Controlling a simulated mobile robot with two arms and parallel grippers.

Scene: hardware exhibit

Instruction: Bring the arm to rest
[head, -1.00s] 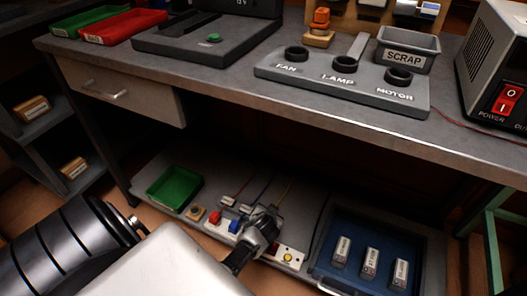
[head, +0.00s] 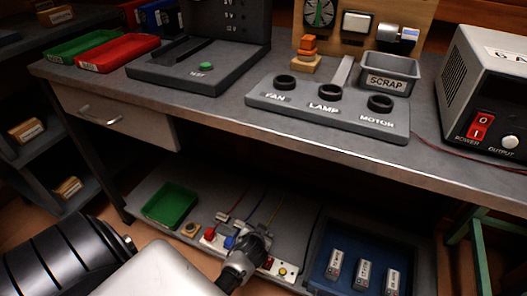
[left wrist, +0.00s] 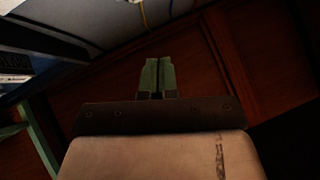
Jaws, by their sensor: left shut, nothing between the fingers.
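My left arm (head: 165,270) comes in from the lower left of the head view. Its dark grey end (head: 243,262) is seen in front of the low shelf under the bench, overlapping the small coloured parts there; its fingertips cannot be made out in that view. In the left wrist view my left gripper (left wrist: 157,75) has its two green fingers pressed together, with nothing between them. Dark red-brown wood panelling (left wrist: 110,110) lies beyond the fingers. My right gripper is in neither view.
The grey workbench (head: 215,115) stands ahead, with a drawer (head: 110,115) at left. On its low shelf are a green tray (head: 171,205) and a blue tray (head: 320,265) holding labelled blocks. A SCRAP bin (head: 390,72) and a power supply (head: 490,90) stand on the bench.

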